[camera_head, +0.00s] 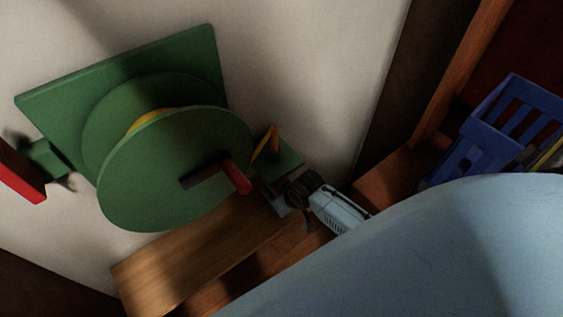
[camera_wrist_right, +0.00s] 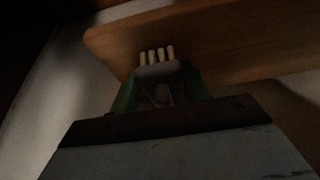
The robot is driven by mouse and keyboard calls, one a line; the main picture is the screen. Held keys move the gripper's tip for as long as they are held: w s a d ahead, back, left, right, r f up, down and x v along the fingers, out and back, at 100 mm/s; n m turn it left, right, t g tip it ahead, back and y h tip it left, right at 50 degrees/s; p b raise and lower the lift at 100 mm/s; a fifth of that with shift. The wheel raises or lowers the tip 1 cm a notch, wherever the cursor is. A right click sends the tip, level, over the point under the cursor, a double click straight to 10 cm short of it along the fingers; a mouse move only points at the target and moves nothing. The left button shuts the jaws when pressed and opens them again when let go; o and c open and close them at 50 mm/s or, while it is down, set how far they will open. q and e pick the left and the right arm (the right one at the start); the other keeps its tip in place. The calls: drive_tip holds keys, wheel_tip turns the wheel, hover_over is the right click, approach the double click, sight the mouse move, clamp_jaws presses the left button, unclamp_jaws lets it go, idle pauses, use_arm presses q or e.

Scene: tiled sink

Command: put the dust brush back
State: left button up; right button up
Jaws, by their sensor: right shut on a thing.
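My right gripper (camera_head: 284,197) is at the middle of the head view, below and right of a green reel, by the end of a wooden board. In the right wrist view, a grey piece with several cream tufts, which looks like the dust brush (camera_wrist_right: 157,70), sits between green sides at the jaws (camera_wrist_right: 158,92). The right gripper is shut on it. In the head view the brush cannot be clearly told apart; a small green plate (camera_head: 288,158) with an orange bar (camera_head: 266,143) shows just beyond the gripper. My left gripper is not in view.
The large green reel (camera_head: 170,165) with a red-ended crank is on the pale wall (camera_head: 310,60). The wooden board (camera_head: 190,255) lies below it, and close beyond the jaws in the wrist view. A blue crate (camera_head: 490,140) is at right. A red-edged object (camera_head: 22,180) is at left.

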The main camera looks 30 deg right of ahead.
drive_tip(key=shift+w+a+f+b, duration=0.1)
drive_tip(key=shift+w+f+b, duration=0.35)
drive_tip(key=shift+w, duration=0.6)
drive_tip(key=shift+f, duration=0.35)
drive_tip(key=o, duration=0.9)
drive_tip(key=shift+f, duration=0.1)
drive_tip(key=shift+o, duration=0.2)
